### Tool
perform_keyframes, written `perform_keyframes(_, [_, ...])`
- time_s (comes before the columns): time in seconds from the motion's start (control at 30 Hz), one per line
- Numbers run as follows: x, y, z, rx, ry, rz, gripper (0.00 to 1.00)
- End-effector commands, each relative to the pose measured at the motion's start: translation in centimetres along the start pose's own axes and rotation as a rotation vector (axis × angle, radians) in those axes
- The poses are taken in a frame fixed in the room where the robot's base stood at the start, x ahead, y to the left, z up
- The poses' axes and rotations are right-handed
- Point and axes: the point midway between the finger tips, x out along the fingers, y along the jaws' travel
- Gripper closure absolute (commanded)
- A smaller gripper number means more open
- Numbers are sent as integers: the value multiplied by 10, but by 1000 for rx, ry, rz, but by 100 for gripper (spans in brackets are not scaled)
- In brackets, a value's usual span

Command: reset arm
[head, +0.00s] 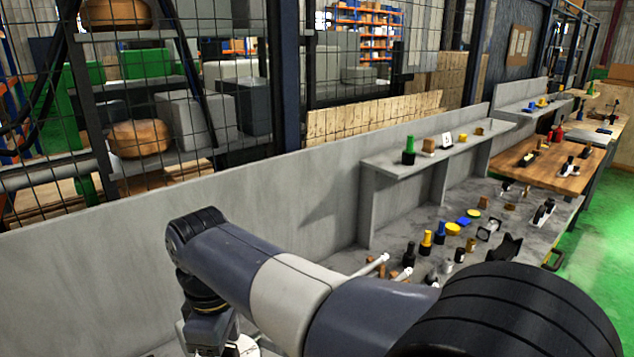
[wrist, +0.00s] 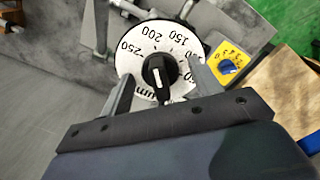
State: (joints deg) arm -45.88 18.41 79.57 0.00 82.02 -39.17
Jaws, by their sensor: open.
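My gripper (wrist: 162,74) is open in the wrist view, with one finger on each side of a black knob (wrist: 158,84). Gaps show between the fingers and the knob, and nothing is held. I cannot tell how far the fingertips are above the dial face. The knob sits on a round white dial (wrist: 139,61) with black numbers such as 250, 200 and 150. In the head view my arm reaches left and bends down at the lower left, and the fingers are hidden.
A yellow plate with a small blue dial (wrist: 228,67) lies right of the white dial. In the head view, a grey bench with a raised shelf (head: 400,165) holds bottles and small parts. A grey panel (head: 100,255) stands behind my arm. Green floor (head: 590,250) is open at right.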

Motion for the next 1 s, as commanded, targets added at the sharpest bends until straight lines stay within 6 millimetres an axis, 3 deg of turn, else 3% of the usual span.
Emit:
perform_keyframes(0.6, [1, 0, 0, 459, 0, 0, 40])
perform_keyframes(1.0, [0, -1, 0, 524, 0, 0, 40])
